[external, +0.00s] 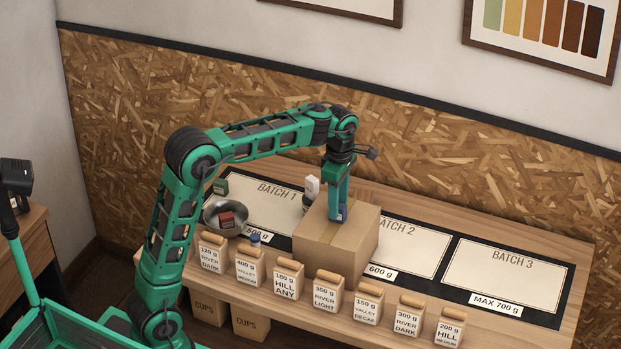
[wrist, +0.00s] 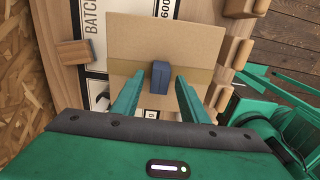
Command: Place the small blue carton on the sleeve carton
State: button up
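The small blue carton (wrist: 161,77) stands on top of the sleeve carton, a large brown cardboard box (wrist: 190,38) with a tape strip, near the middle of its top. In the external view the sleeve carton (external: 330,246) sits on the counter between the BATCH 1 and BATCH 2 mats. My gripper (wrist: 160,76) is open, with one finger on each side of the blue carton and a visible gap on both sides. In the external view my gripper (external: 340,208) points down over the box, and the fingers mostly hide the blue carton.
Several labelled bags (external: 327,298) line the counter's front edge. A metal bowl (external: 212,213) holding a dark red box stands left, near a dark green box (external: 220,187). A white item (external: 312,187) stands behind the sleeve carton. The BATCH 3 mat (external: 505,275) is clear.

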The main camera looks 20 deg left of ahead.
notch_tip(320, 180, up, 10)
jog(key=s+a+f+m, duration=0.6)
jog(key=s+m, duration=0.2)
jog(key=s, duration=0.3)
jog(key=s+a+f+m, duration=0.5)
jog(key=s+f+m, duration=0.2)
jog(key=s, duration=0.4)
jog(key=s+a+f+m, duration=0.6)
jog(key=s+m, duration=0.3)
jog(key=s, duration=0.2)
jog(key=shift+a+f, duration=0.3)
jog(key=shift+f, duration=0.2)
